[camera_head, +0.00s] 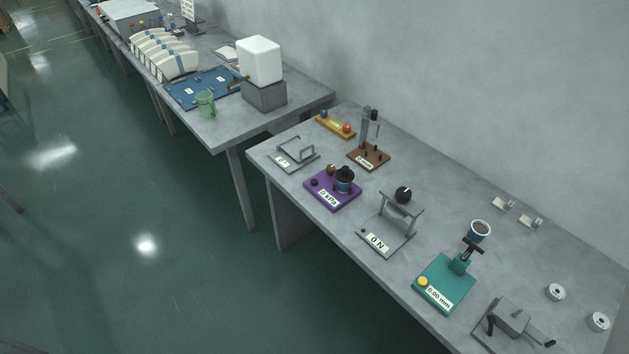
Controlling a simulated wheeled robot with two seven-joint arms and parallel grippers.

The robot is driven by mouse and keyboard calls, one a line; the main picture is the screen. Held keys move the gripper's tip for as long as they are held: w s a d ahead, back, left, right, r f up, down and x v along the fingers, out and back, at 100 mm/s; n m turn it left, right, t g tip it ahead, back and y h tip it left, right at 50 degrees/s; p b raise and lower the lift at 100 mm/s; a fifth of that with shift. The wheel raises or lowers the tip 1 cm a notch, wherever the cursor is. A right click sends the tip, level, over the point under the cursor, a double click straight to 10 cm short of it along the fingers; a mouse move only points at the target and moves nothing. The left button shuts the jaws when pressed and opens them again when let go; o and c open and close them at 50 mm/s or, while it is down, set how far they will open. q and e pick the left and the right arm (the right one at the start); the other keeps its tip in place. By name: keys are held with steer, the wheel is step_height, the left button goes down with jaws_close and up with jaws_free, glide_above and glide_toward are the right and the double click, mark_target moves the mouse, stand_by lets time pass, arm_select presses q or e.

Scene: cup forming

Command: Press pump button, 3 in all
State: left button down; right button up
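A purple device (333,191) with a label reading "0 kPa" sits on the near grey bench. It carries a dark cylinder (344,182) with a black knob on top. A small black knob (314,182) and a brownish round knob (331,169) are also on its base. I cannot tell from the picture which of these is the pump button. Neither of my grippers nor my arms shows in the head view.
Around it stand a grey frame (293,155), a brown stand (368,157), a grey press (386,238) labelled "0 N", and a teal gauge (443,284) labelled "0.00 mm". A second bench (220,135) holds a white-topped box (260,62) and a green mug (205,104).

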stand_by(0.9)
step_height(320, 180, down, 16)
steer(key=b, duration=1.5)
steer(key=shift+r, duration=0.2)
